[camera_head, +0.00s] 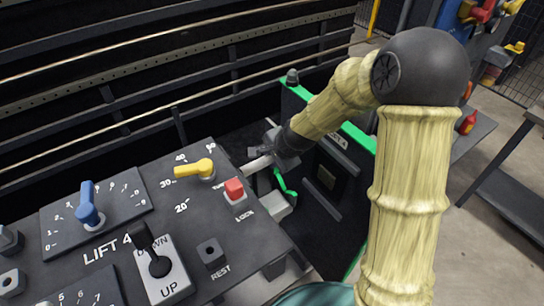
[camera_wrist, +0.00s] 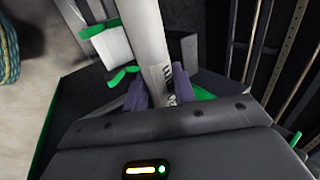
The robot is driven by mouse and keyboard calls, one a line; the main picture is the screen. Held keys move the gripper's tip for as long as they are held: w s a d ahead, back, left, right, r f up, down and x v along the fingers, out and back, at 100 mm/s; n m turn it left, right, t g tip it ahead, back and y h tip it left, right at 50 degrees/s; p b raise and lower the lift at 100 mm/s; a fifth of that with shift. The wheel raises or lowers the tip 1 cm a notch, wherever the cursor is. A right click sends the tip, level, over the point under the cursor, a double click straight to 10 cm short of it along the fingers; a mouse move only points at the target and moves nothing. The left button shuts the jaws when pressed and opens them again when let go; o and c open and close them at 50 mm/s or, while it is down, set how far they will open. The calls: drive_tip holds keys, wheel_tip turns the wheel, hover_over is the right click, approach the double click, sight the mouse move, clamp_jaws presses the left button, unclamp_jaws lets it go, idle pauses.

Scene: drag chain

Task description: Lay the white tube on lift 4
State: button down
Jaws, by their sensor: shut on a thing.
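My gripper (camera_head: 268,152) is beyond the right side of the control panel, low beside a dark green-edged housing. It is shut on the white tube (camera_head: 257,164), whose pale end sticks out to the left towards the panel in the head view. In the wrist view the tube (camera_wrist: 148,40) runs up and away between my two purple-grey fingers (camera_wrist: 160,90), with dark lettering near the grip. The panel (camera_head: 225,240) is labelled LIFT 4 and has a black lever (camera_head: 152,252) on a DOWN/UP plate. I cannot tell which surface is the lift itself.
The green-edged housing (camera_head: 320,190) stands near my gripper. A white block with green clips (camera_wrist: 112,45) is beside the tube. Dark rails run behind.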

drive_tip(key=shift+f+b, duration=7.5)
drive_tip(key=shift+f, duration=1.65)
drive_tip(key=c, duration=1.1)
unclamp_jaws()
drive_tip(key=shift+o, duration=0.2)
drive_tip(key=shift+r, duration=0.2)
drive_tip(key=shift+s+d+r, duration=0.15)
drive_tip(key=shift+r, duration=0.15)
drive_tip(key=p+v, duration=0.3)
drive_tip(key=v, duration=1.3)
drive_tip(key=shift+s+r, duration=0.15)
